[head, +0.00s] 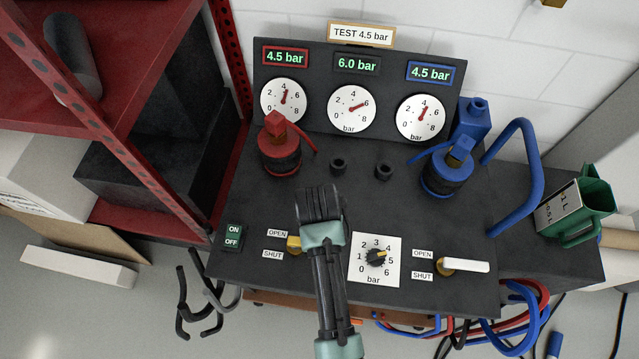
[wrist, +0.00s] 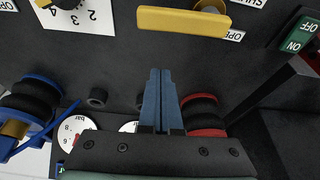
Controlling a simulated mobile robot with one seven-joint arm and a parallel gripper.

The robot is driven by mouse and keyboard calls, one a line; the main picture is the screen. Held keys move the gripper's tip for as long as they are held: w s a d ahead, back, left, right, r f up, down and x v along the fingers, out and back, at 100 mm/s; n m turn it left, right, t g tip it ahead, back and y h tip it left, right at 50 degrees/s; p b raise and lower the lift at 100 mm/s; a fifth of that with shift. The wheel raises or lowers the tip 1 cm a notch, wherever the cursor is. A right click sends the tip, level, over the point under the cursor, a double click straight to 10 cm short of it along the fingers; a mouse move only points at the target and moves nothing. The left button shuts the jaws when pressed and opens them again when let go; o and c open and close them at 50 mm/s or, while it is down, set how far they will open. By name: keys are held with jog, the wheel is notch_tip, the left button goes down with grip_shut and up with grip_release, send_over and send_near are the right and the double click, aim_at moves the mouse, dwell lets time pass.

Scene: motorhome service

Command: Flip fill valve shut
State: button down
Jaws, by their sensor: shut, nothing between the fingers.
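Two valves sit on the front of the dark bench, each beside OPEN and SHUT labels. The left valve's yellow lever (head: 293,244) is mostly hidden behind my arm in the head view. In the wrist view the yellow lever (wrist: 183,21) lies crosswise, near the OPEN label (wrist: 236,36). The right valve has a white lever (head: 465,266) pointing right from a brass pivot. No label legibly names the fill valve. My gripper (head: 318,192) is over the bench behind the yellow lever. Its blue fingers (wrist: 161,74) are together and empty, apart from the lever in the picture.
A red-capped regulator (head: 279,155) and a blue one (head: 446,172) stand behind, below three gauges. The displays read 4.5, 6.0 and 4.5 bar. A pressure dial (head: 374,259) lies between the valves. A green ON/OFF switch (head: 233,237) is at left, a green jug (head: 580,207) at right.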

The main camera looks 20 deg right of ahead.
jog(key=shift+x, duration=1.15)
jog(key=shift+s+a+f, duration=0.1)
jog(key=shift+s+f, duration=0.05)
jog(key=shift+f, duration=0.15)
jog(key=shift+s+a+r, duration=0.1)
jog(key=shift+s+a, duration=0.35)
jog(key=shift+s, duration=0.3)
jog(key=shift+s+a, duration=0.5)
jog(key=shift+s, duration=0.25)
jog(key=shift+s+a+r+p, duration=0.15)
jog(key=shift+s+p, duration=0.2)
jog(key=shift+p, duration=0.55)
jog(key=shift+s+a, duration=0.1)
jog(key=shift+s, duration=0.1)
jog(key=shift+s+a+f, duration=0.1)
jog(key=shift+f, duration=0.15)
